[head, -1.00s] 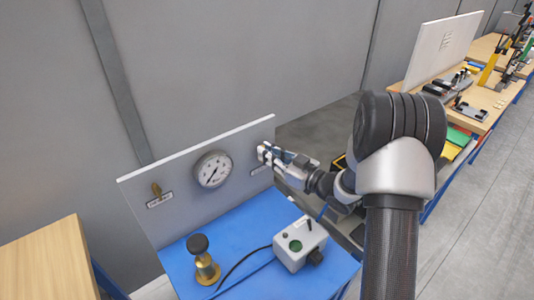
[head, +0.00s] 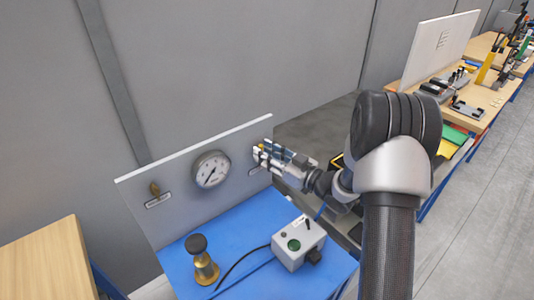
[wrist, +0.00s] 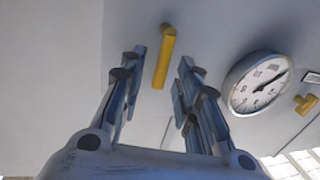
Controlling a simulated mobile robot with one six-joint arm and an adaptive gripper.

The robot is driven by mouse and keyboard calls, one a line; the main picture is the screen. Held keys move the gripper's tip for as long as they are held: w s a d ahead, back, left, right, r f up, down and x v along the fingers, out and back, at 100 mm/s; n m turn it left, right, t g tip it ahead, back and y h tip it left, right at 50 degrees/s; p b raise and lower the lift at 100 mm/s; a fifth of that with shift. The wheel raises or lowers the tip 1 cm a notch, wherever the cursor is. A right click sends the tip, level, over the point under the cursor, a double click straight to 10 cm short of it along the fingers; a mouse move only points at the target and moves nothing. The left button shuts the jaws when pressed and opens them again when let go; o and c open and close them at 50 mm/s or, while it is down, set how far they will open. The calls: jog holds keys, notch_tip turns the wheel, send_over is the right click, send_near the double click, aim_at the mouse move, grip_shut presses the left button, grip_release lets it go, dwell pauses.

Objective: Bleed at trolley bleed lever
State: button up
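A yellow lever (wrist: 164,58) sticks out from the grey upright panel (head: 185,160) in the wrist view. In the head view only a small yellow part of it (head: 262,147) shows beside my fingers, at the panel's right end. My gripper (head: 266,158) is in front of the panel there. In the wrist view my gripper (wrist: 160,75) is open, with the lever seen in the gap between its fingers and clear space on both sides. I cannot tell how far the fingertips are from the lever in depth. The label near it is mostly hidden.
A round gauge (head: 210,169) and a brass valve (head: 155,188) with a label are on the panel to the left. On the blue trolley top (head: 235,232) stand a brass fitting with a black knob (head: 202,259) and a grey control box (head: 298,245) with a cable.

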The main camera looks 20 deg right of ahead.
jog(key=v, duration=1.2)
jog(key=shift+w, duration=0.1)
jog(key=w+d+r+m+g+h, duration=0.1)
jog(key=w+d+r+h, duration=0.1)
jog(key=w+r+h, duration=0.35)
jog(key=s+r+m+g+h, duration=0.3)
jog(key=s+r+h, duration=0.2)
jog(key=s+h, duration=0.2)
jog(key=s+a+m+g, duration=0.1)
jog(key=s+a, duration=0.3)
jog(key=s, duration=0.4)
jog(key=s+a+f+g+y, duration=0.1)
jog(key=s+a+g, duration=0.2)
jog(key=s, duration=0.6)
jog(key=s+a+m+g+y, duration=0.1)
jog(key=s+a+g, duration=0.1)
jog(key=s+a, duration=0.4)
jog(key=s, duration=0.3)
jog(key=shift+f+m, duration=0.3)
jog(key=shift+y, duration=0.25)
